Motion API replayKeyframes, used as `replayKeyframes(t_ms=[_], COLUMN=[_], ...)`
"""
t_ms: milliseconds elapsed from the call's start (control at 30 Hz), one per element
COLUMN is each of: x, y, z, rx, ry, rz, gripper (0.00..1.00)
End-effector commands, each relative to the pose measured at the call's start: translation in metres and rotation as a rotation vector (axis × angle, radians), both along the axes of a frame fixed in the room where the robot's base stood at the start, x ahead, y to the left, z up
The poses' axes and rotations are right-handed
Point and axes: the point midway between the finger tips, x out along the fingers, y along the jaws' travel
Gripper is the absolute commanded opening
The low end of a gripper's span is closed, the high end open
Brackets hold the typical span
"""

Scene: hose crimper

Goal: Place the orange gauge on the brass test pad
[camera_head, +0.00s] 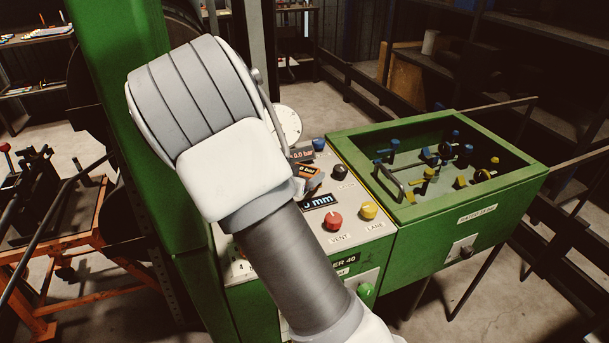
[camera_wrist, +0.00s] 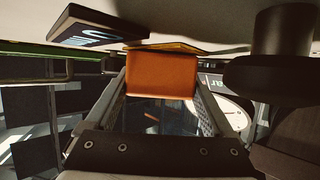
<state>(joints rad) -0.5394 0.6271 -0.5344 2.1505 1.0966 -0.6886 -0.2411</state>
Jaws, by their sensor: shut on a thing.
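My gripper (camera_wrist: 160,88) is shut on the orange gauge (camera_wrist: 160,74), a plain orange block between its two fingers in the wrist view. The gauge is close to the pale panel surface; I cannot tell whether it touches it. A thin yellowish edge (camera_wrist: 188,46) shows just behind the gauge and may be the brass test pad, mostly hidden by the gauge. In the head view my arm covers much of the panel, and a small orange patch (camera_head: 309,171) shows just right of my wrist, near the displays.
The panel carries a mm display (camera_head: 320,201), a red VENT knob (camera_head: 333,221), a yellow LANE knob (camera_head: 369,210), a black knob (camera_head: 341,171) and a blue knob (camera_head: 319,144). A round dial (camera_head: 287,124) stands behind. A green bin (camera_head: 520,183) with several fittings is at right.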

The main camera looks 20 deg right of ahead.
Motion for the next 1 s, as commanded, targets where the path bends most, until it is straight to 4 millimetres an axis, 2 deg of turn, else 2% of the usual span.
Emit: replayKeyframes(t_ms=[267,300,367,667,1000], x=[0.000,0.000,0.000,0.000,-0.035], y=[0.000,0.000,0.000,0.000,0.037], z=[-0.002,-0.002,-0.002,0.004,0.025], rx=[-0.001,0.000,0.000,0.001,0.001], ry=[-0.002,0.000,0.000,-0.001,-0.001], rz=[0.000,0.000,0.000,0.000,0.003], gripper=[0.10,0.91,1.00,1.00,1.00])
